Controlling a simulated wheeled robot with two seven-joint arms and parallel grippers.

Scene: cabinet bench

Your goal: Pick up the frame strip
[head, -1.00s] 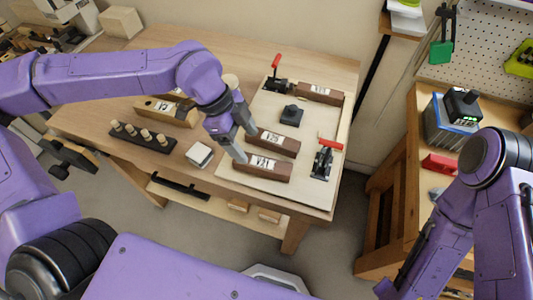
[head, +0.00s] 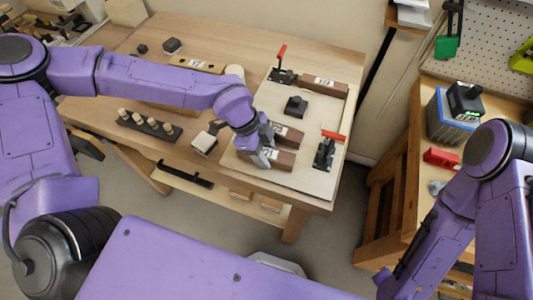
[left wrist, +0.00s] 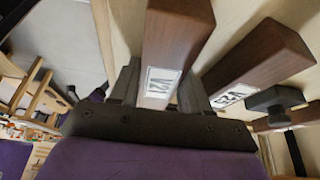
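Several brown wooden strips with white labels lie on the pale board on the bench. My left gripper (head: 266,147) is down at the left part of the nearest strip (head: 286,159), and my wrist hides its left end. In the left wrist view this strip (left wrist: 178,35) carries a label that seems to read V21 and lies between the two fingers (left wrist: 160,90), close to both. Whether they press on it I cannot tell. A second strip (head: 293,137) lies just behind; it also shows in the left wrist view (left wrist: 262,62). My right gripper is out of view.
A black knob block (head: 295,106) and red-handled clamps (head: 283,73) (head: 325,152) stand on the board (head: 318,108). Another brown strip (head: 325,87) lies at its back. A peg rack (head: 150,126) and a white-topped block (head: 204,143) are left of the board.

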